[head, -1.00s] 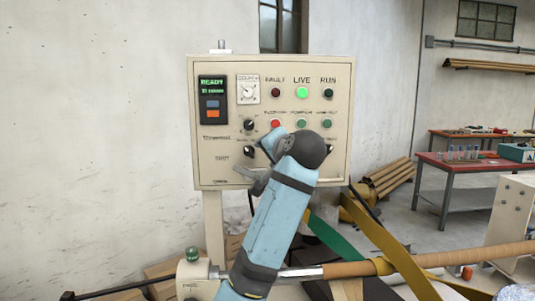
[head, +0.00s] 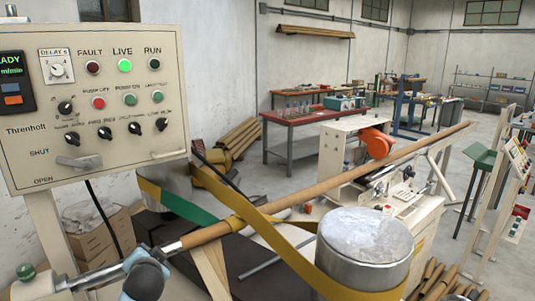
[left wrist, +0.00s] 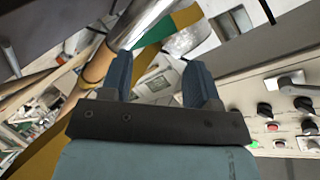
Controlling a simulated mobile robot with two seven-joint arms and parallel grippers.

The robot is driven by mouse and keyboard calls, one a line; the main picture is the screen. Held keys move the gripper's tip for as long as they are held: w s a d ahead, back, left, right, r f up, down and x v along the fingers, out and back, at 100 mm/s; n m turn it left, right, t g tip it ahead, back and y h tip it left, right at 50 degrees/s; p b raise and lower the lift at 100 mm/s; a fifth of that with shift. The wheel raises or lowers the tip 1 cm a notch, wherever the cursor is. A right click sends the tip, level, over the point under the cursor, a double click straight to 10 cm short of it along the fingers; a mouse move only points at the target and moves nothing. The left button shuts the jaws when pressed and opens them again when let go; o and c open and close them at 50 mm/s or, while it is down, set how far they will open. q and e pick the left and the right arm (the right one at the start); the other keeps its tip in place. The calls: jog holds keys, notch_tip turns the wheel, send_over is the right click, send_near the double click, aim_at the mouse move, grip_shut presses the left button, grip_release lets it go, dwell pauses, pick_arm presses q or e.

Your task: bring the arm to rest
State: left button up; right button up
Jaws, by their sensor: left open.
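My left arm (head: 146,277) shows only in part at the lower left of the head view, below the control panel (head: 165,115). Its gripper cannot be made out there. In the left wrist view my left gripper (left wrist: 157,62) is open, with two blue fingers apart and nothing held between them. Beyond the fingers are a shiny metal shaft (left wrist: 145,22), a green strip and the floor clutter. The panel (left wrist: 265,108) with its knobs and grey lever (left wrist: 285,83) is to the right of the fingers. My right gripper is not in view.
A long brown tube (head: 340,176) on its shaft runs diagonally across the front. Yellow belt (head: 280,240) loops round a metal drum (head: 365,235) at lower right. The grey panel lever (head: 80,162) sits between SHUT and OPEN. The LIVE lamp (head: 124,65) glows green. A red-topped bench (head: 300,118) stands behind.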

pick_arm(q)
jog(key=s+d+f+h+p, duration=0.1)
jog(key=s+d+f+h, duration=0.2)
jog(key=s+f, duration=0.55)
jog(key=s+d+f+h, duration=0.2)
jog(key=s+d+f, duration=0.1)
jog(key=s+f, duration=0.5)
jog(key=s+d+f+n+h, duration=0.1)
jog(key=s+f, duration=0.3)
jog(key=s, duration=0.4)
jog(key=s+d+f+n+g+h+p, duration=0.1)
jog(key=s+d+f+h, duration=0.1)
jog(key=s, duration=0.6)
notch_tip(320, 180, down, 2)
jog(key=shift+s+d+f+n+h, duration=0.1)
jog(key=shift+s+d+n+h, duration=0.1)
jog(key=shift+d+n+h, duration=0.3)
